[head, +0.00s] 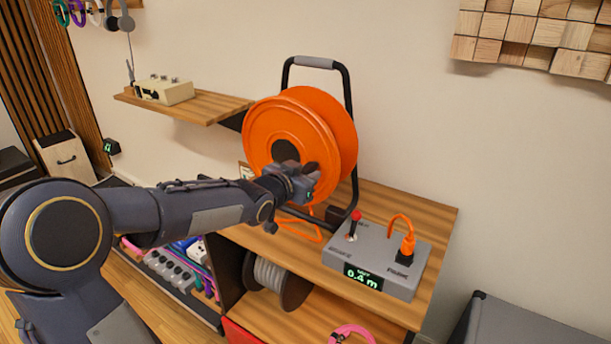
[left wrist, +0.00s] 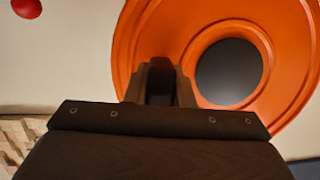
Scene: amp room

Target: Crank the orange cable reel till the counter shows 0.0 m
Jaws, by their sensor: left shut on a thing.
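The orange cable reel (head: 265,125) stands upright in a black frame (head: 349,120) on a wooden shelf top. My left gripper (head: 302,184) is at the lower right of the reel's face, shut on the crank handle, which the jaws hide. In the left wrist view the jaws (left wrist: 160,84) are in front of the orange reel face (left wrist: 190,30), beside its dark hub (left wrist: 229,72). The grey counter box (head: 380,262) stands right of the reel; its display (head: 362,278) reads 0.4 m in green. My right gripper is not in view.
A red-knobbed lever (head: 356,216) and an orange plug with a cable loop (head: 405,245) stand up from the counter box. A wall shelf (head: 190,105) with a cream device (head: 163,91) is left of the reel. A grey cable spool (head: 276,280) sits below.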

